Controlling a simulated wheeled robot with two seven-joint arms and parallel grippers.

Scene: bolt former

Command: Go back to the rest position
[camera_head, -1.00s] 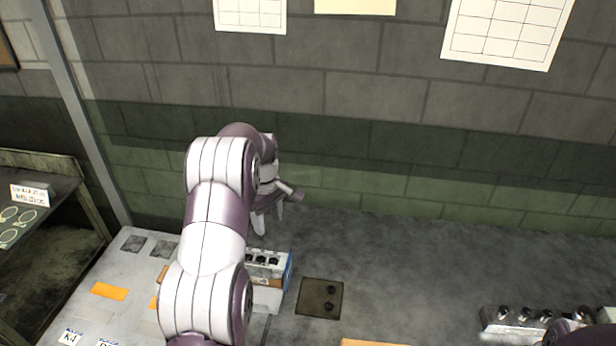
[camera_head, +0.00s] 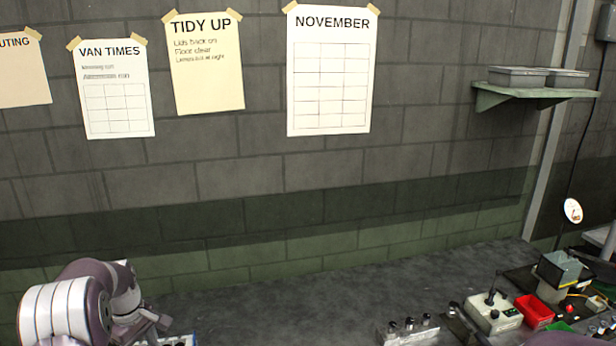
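A purple piece of my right arm shows at the bottom right; the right gripper is not visible.
A metal block with dark-topped pieces (camera_head: 408,331) stands at lower right. A pale control box (camera_head: 492,313), red bin (camera_head: 533,311) and grey-topped device (camera_head: 559,272) are farther right. The middle bench (camera_head: 280,315) is clear. A wall shelf (camera_head: 530,94) holds grey trays.

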